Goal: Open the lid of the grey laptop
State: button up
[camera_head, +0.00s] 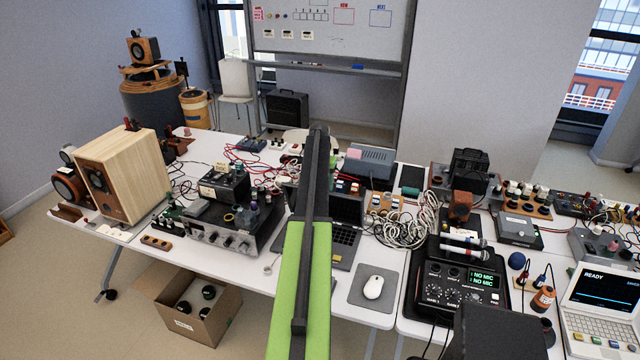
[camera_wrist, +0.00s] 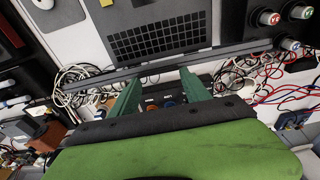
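The grey laptop (camera_wrist: 158,38) shows its dark keyboard at the top of the wrist view, and its keyboard also shows in the head view (camera_head: 345,247), partly behind my arm. The keyboard is uncovered. The lid (camera_wrist: 230,53) appears raised, seen nearly edge-on as a long dark bar; in the head view a dark upright panel (camera_head: 347,208) stands behind the keyboard. My gripper (camera_wrist: 160,77) has its two green fingers apart, tips at the bar. I cannot tell whether they touch it. Nothing shows held between them. The gripper is hidden behind my arm in the head view.
A white mouse (camera_head: 373,287) lies on a grey pad (camera_head: 362,300) right of the laptop. Coiled white cables (camera_head: 410,228) and a black mixer (camera_head: 455,285) are further right. An amplifier (camera_head: 225,225) and wooden speaker (camera_head: 125,175) stand left. Knobs and wires crowd behind the lid.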

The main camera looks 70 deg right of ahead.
notch_tip(320, 180, up, 17)
jog(key=a+p, duration=0.2)
jog(key=p, duration=1.5)
jog(key=shift+a+p, duration=0.15)
jog(key=shift+p, duration=0.2)
jog(key=shift+r, duration=0.1)
